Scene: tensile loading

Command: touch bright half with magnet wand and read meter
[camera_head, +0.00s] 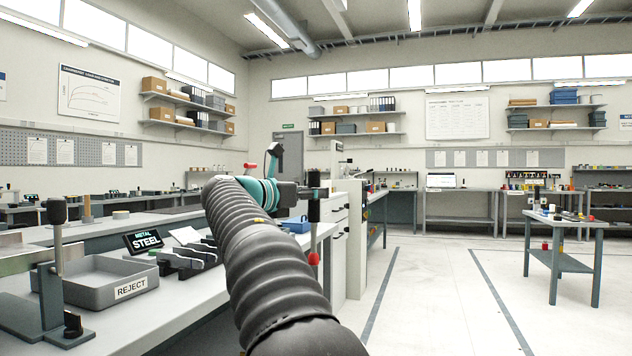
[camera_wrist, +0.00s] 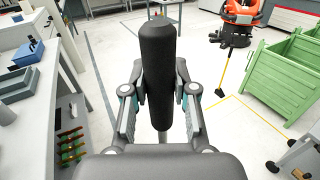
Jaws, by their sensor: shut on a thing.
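My gripper (camera_head: 312,191) is shut on a black rod-shaped handle, apparently the magnet wand (camera_head: 313,210), held upright beyond the bench's right edge. A red part (camera_head: 314,259) shows at its lower end. In the wrist view the wand (camera_wrist: 158,50) stands between the two fingers of my gripper (camera_wrist: 160,95). The meter (camera_head: 149,240) on the bench reads "METAL STEEL" on a dark screen. Right of it, a dark holder (camera_head: 186,262) carries pale pieces; I cannot tell which is the bright half. The wand is apart from the holder. My arm hides part of the bench.
A grey tray marked REJECT (camera_head: 105,284) stands left of the holder. A metal fixture (camera_head: 58,270) is at the far left. A white card (camera_head: 186,235) and a blue box (camera_head: 293,224) lie on the bench. A green crate (camera_wrist: 285,75) stands on the floor.

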